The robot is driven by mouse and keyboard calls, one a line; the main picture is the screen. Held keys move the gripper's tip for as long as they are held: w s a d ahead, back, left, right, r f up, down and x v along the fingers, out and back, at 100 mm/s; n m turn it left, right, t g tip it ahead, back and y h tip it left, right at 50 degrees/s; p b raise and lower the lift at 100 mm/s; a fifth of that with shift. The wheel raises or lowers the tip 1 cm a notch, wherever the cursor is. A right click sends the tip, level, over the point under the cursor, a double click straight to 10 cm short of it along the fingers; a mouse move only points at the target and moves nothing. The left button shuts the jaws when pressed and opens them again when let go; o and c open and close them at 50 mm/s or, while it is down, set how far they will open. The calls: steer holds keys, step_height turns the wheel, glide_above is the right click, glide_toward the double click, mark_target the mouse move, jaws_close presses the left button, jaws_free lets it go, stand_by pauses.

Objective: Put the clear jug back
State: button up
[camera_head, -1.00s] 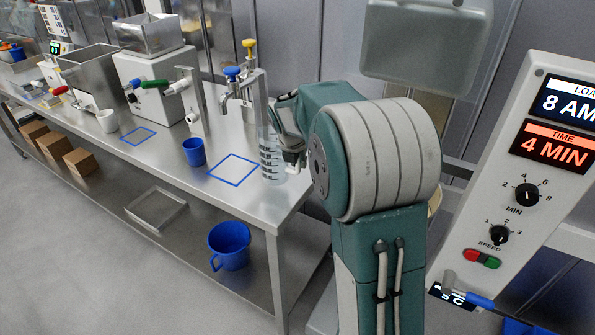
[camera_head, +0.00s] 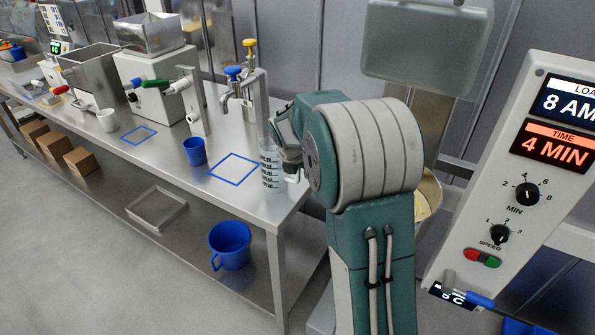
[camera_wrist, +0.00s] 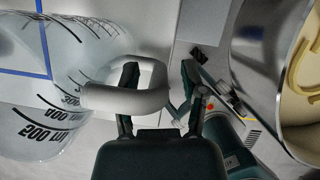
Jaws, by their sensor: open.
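The clear jug (camera_head: 271,178), with dark measuring marks, stands upright on the steel bench near its right end in the head view. It is just right of a blue square outline (camera_head: 233,182), outside it. The jug (camera_wrist: 45,95) fills the left of the wrist view, its pale handle (camera_wrist: 125,98) reaching right. My gripper (camera_wrist: 158,72) is open around the handle, the left finger within the loop and the right finger outside it. Whether a finger touches the handle cannot be told. In the head view my gripper (camera_head: 290,163) is partly hidden by my arm.
Taps with blue and yellow knobs (camera_head: 240,80) stand behind the jug. A blue cup (camera_head: 194,151) is left of the outline. A metal bowl (camera_wrist: 275,90) is close at the right in the wrist view. A control panel (camera_head: 515,180) stands at the right.

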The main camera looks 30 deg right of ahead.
steer(key=v, duration=1.2)
steer(key=s+a+m+y, duration=0.1)
steer(key=s+a+m, duration=0.3)
steer(key=s+m, duration=0.5)
steer(key=s+a+m+t+y, duration=0.1)
steer(key=s+a+m, duration=0.3)
steer(key=s+m, duration=0.5)
steer(key=s+a+m+t+y, duration=0.1)
steer(key=s+a+m, duration=0.3)
steer(key=s+m, duration=0.5)
steer(key=shift+s+a+r, duration=0.2)
steer(key=shift+r, duration=0.05)
steer(key=shift+d, duration=0.1)
